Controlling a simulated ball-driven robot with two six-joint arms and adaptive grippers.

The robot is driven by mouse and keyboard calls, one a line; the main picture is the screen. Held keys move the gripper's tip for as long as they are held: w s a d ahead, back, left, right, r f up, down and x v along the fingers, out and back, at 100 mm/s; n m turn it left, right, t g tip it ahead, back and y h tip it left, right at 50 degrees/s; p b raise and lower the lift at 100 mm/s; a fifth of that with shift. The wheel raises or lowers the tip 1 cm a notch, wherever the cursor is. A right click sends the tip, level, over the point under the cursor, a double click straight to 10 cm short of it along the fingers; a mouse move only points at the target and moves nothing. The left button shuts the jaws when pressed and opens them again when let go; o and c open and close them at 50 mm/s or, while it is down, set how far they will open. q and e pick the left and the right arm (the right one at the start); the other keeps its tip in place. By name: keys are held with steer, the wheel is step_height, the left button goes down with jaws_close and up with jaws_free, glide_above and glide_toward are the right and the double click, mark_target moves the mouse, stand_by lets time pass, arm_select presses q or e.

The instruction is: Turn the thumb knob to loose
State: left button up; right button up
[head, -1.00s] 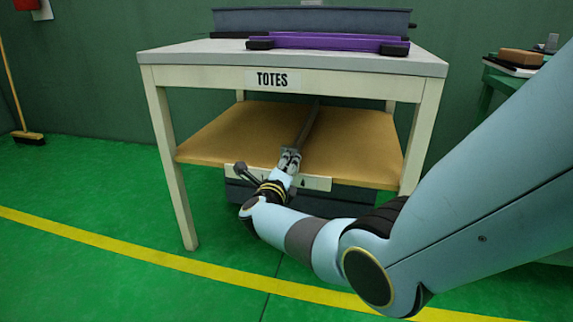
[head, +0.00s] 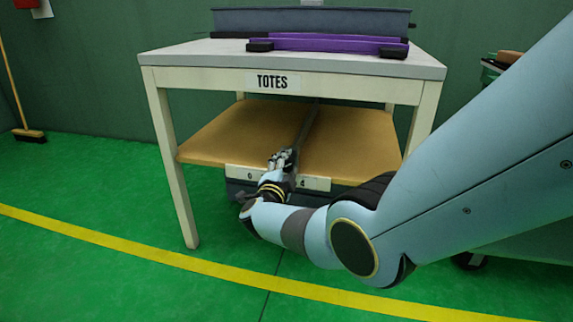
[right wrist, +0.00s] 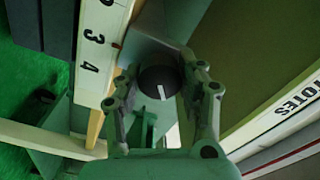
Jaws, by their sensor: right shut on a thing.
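The thumb knob (right wrist: 158,80) is a round dark knob with a short white mark, seen in the right wrist view on a grey block. The mark runs nearly along the picture's height, tilted slightly. My right gripper (right wrist: 163,94) has one finger on each side of the knob and is shut on it. In the head view my right gripper (head: 282,160) is at the front edge of the table's lower shelf, and the knob is hidden there. A white strip with numbers (right wrist: 103,40) lies beside the knob. My left gripper is not in view.
The table marked TOTES (head: 225,78) has its top above my right gripper, and its legs stand to either side. The brown lower shelf (head: 350,140) is bare apart from a grey bar. A purple piece (head: 325,43) lies on top. Green floor is open in front.

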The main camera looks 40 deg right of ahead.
steer(key=n, duration=0.2)
steer(key=shift+a+n, duration=0.1)
steer(key=shift+n, duration=0.3)
steer(key=n, duration=0.3)
steer(key=shift+n+p, duration=0.3)
steer(key=shift+p, duration=0.05)
steer(key=n, duration=0.3)
steer(key=shift+f, duration=0.1)
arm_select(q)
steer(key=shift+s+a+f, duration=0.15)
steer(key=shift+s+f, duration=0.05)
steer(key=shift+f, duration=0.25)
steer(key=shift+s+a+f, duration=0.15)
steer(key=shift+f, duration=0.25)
arm_select(e)
steer(key=shift+n, duration=0.5)
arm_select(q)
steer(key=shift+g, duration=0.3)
arm_select(e)
steer(key=shift+n, duration=0.3)
steer(key=o, duration=1.2)
